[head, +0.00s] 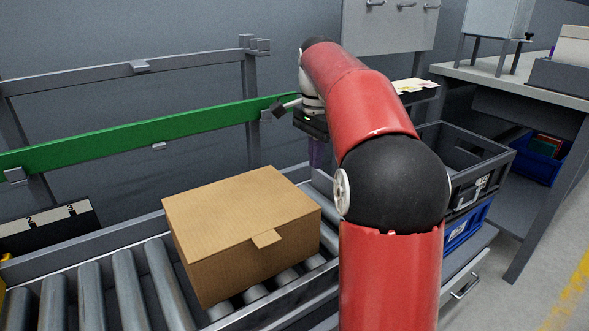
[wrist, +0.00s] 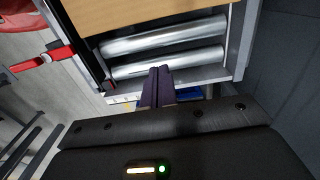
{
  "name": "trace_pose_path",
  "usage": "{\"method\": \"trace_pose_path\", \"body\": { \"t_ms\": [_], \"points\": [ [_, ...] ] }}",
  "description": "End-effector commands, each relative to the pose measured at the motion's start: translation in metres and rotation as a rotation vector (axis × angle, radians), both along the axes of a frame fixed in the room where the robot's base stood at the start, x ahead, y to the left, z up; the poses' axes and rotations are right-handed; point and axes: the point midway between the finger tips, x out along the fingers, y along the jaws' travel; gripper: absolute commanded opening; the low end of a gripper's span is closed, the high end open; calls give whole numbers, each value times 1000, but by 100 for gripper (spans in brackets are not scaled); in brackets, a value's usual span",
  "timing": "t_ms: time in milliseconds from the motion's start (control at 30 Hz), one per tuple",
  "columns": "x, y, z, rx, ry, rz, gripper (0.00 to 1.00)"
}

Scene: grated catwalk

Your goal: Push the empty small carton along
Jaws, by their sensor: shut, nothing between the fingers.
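The small carton (head: 240,220) is a brown cardboard box with its lid closed and a tab at the front. It sits on the roller conveyor (head: 125,285). In the wrist view the carton (wrist: 150,15) shows at the top edge, with bare rollers between it and my fingers. My gripper (head: 317,155) points down just beyond the carton's far right side, partly hidden by my red arm. In the wrist view my gripper (wrist: 160,70) has its dark purple fingers together, empty, and apart from the carton. The inside of the carton is hidden.
A green guard rail (head: 150,138) runs behind the conveyor. Stacked crates, a black one (head: 465,150) over a blue one (head: 468,225), stand at the right. A workbench (head: 480,80) is at the back right. Bare rollers lie left of the carton.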

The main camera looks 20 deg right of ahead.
Motion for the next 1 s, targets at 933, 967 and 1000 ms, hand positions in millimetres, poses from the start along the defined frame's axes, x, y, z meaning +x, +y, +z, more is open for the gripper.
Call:
{"method": "trace_pose_path", "body": {
  "t_ms": [933, 967, 1000],
  "points": [
    [-9, 40, -86, -1, -2, 4, 0],
    [-9, 40, -86, -1, -2, 4, 0],
    [-9, 40, -86, -1, -2, 4, 0]
  ]
}}
